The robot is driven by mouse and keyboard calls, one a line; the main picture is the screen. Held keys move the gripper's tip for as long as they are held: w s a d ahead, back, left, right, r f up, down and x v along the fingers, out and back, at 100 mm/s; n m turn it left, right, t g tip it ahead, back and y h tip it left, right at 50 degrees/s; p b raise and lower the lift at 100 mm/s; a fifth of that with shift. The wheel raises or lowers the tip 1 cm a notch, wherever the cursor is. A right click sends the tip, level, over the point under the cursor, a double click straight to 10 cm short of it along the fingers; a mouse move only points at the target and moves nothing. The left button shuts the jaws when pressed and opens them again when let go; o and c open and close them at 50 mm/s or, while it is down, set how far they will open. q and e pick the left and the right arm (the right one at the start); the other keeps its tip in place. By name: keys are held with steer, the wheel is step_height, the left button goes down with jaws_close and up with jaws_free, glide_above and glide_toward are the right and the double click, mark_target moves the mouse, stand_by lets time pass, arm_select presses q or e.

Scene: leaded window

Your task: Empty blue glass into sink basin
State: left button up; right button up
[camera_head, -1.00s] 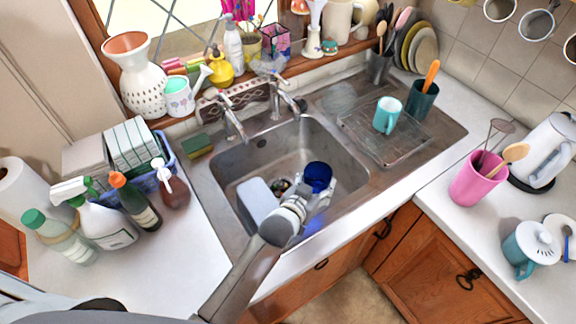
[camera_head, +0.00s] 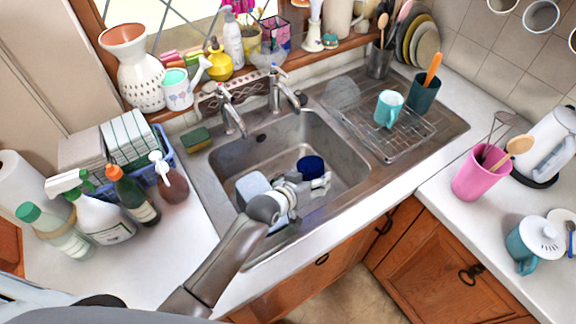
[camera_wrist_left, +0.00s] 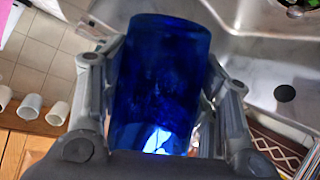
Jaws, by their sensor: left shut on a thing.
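The blue glass (camera_head: 311,167) is dark and translucent, and it is over the sink basin (camera_head: 344,160) in the head view. My left gripper (camera_head: 308,187) is shut on it, with the forearm reaching in from the bottom. In the left wrist view the glass (camera_wrist_left: 160,75) fills the space between the two fingers (camera_wrist_left: 160,110), one on each side. A bright patch shows near its lower end. I cannot tell its exact tilt or whether anything is inside. The gripper hides part of the basin floor. My right gripper is out of view.
A pale block-like item (camera_head: 252,187) is in the basin's left part. Two taps (camera_head: 232,112) stand behind the basin. A turquoise mug (camera_head: 389,108) stands on the wire rack (camera_head: 402,145) at right. Bottles (camera_head: 100,220) crowd the left counter. The basin's right part is clear.

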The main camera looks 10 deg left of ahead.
mark_target(305, 169)
arm_select(q)
steer(key=shift+w+a+f+n+g+b, duration=0.35)
steer(key=shift+f+n+g+b, duration=0.05)
steer(key=shift+f+b, duration=0.05)
steer(key=f+b, duration=0.1)
steer(key=f+n+h+b, duration=0.1)
steer(key=b, duration=0.1)
steer(key=w+a+f+g+b, duration=0.1)
steer(key=shift+h+b, duration=0.35)
steer(key=shift+h, duration=0.05)
steer(key=shift+a+r+n, duration=0.1)
steer(key=shift+r+n, duration=0.1)
steer(key=shift+n, duration=0.2)
steer(key=shift+r+n+g+h+b, duration=0.25)
steer(key=shift+n+g+h+b, duration=0.15)
steer(key=shift+n+g+h, duration=0.1)
steer(key=shift+r+n+h, duration=0.25)
steer(key=shift+n+h, duration=0.05)
steer(key=shift+h, duration=0.1)
steer(key=shift+r+n+g+h, duration=0.4)
steer(key=shift+r+n+g, duration=0.05)
steer(key=shift+n+g, duration=0.05)
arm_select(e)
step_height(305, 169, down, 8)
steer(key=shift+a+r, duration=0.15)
